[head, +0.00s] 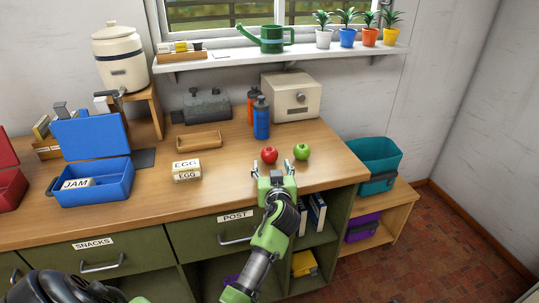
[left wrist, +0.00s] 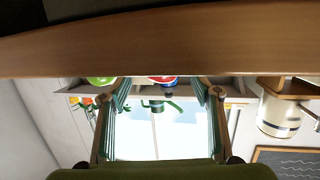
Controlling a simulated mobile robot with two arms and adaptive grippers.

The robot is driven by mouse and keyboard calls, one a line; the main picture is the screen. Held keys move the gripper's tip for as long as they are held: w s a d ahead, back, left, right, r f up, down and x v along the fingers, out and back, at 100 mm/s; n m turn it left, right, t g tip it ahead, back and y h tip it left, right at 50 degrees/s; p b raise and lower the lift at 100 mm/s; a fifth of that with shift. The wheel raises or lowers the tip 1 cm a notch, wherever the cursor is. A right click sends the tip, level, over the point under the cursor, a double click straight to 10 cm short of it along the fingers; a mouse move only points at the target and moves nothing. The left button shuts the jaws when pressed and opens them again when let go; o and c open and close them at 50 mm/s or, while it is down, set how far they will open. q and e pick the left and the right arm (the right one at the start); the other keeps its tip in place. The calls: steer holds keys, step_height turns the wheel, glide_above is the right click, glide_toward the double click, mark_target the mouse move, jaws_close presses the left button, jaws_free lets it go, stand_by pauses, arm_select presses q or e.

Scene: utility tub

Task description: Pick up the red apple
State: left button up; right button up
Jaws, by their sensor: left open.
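The red apple (head: 269,155) sits on the wooden counter near its front edge, just left of the green apple (head: 302,151). My left gripper (head: 272,167) is open and empty at the counter's front edge, just in front of the red apple, with its fingers spread to either side. In the left wrist view, which is upside down, the red apple (left wrist: 160,79) shows partly past the counter edge, between the open fingers (left wrist: 162,92). The green apple (left wrist: 100,80) shows there just outside the fingers. My right gripper is not in view.
A wooden tray (head: 198,140) lies behind. The counter (head: 228,180) is clear between eggs and apples.

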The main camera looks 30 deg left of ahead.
mark_target(270, 161)
arm_select(q)
steer(key=shift+w+a, duration=0.15)
steer(key=shift+w, duration=0.05)
steer(key=shift+w+a+p, duration=0.65)
steer(key=shift+w+a, duration=0.25)
steer(key=shift+a, duration=0.05)
steer(key=shift+f+x, duration=0.2)
steer(key=shift+x, duration=0.85)
steer(key=shift+w+f, duration=0.1)
steer(key=shift+w, duration=0.05)
steer(key=shift+c, duration=0.5)
steer(key=c, duration=1.2)
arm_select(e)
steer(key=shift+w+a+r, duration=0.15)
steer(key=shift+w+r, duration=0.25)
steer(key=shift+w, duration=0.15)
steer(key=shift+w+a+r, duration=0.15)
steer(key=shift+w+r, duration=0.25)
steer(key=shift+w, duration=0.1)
